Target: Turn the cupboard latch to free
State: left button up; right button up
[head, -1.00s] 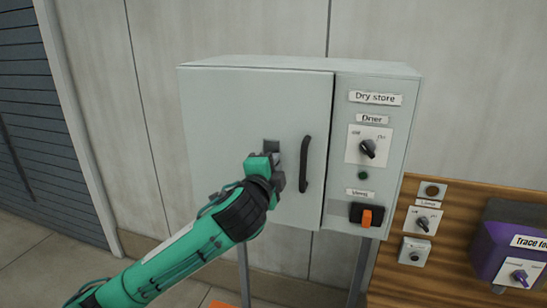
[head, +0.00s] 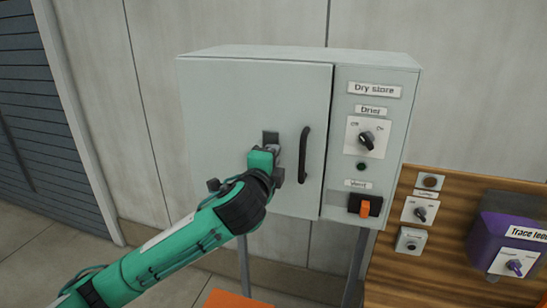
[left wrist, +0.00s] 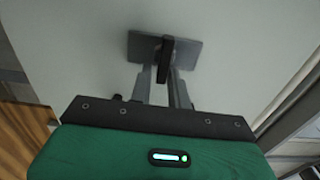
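The cupboard latch is a small dark handle on a grey upright plate (head: 270,138) on the door, left of the door's black pull. In the left wrist view the latch handle (left wrist: 165,60) sticks up from its plate (left wrist: 190,50). My left gripper (head: 278,165) is at the latch. In the left wrist view its two grey fingers (left wrist: 162,80) lie one on each side of the handle, close against it, and appear shut on it. In the head view my gripper hides most of the handle. My right gripper is not in view.
The grey cupboard (head: 225,95) has a black door pull (head: 304,155) just right of my gripper. Right of the door are a drier knob (head: 367,139) and an orange vent switch (head: 365,208). A wooden board (head: 400,270) with more controls stands lower right. The space left of the cupboard is clear.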

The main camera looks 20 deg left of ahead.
pick_arm(q)
jog(key=shift+o, duration=1.1)
jog(key=s+b, duration=0.9)
jog(key=s, duration=0.4)
jog(key=shift+s+a+b, duration=0.25)
jog(key=shift+s+b, duration=0.15)
